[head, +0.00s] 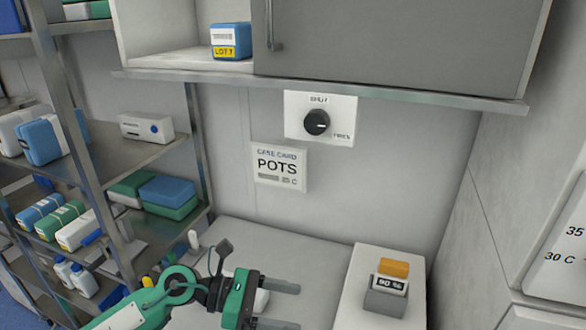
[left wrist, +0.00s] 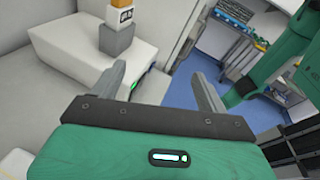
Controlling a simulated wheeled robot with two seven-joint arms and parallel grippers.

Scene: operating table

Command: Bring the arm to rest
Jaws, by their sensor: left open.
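My left gripper (head: 290,306) is at the lower middle of the head view, at the end of a green arm that comes in from the bottom left. Its two grey fingers are apart with nothing between them, pointing right toward a white block. It also shows in the left wrist view (left wrist: 160,80), with its fingers spread and the gap empty. My right gripper is in neither view.
A white block (head: 359,292) on the right of the counter (head: 300,240) carries a small stack (head: 388,287) with an orange top and a "90 %" label. A dial panel (head: 320,118) and a "POTS" card (head: 279,167) are on the wall. Shelving (head: 108,205) stands left; a cabinet (head: 400,45) hangs above.

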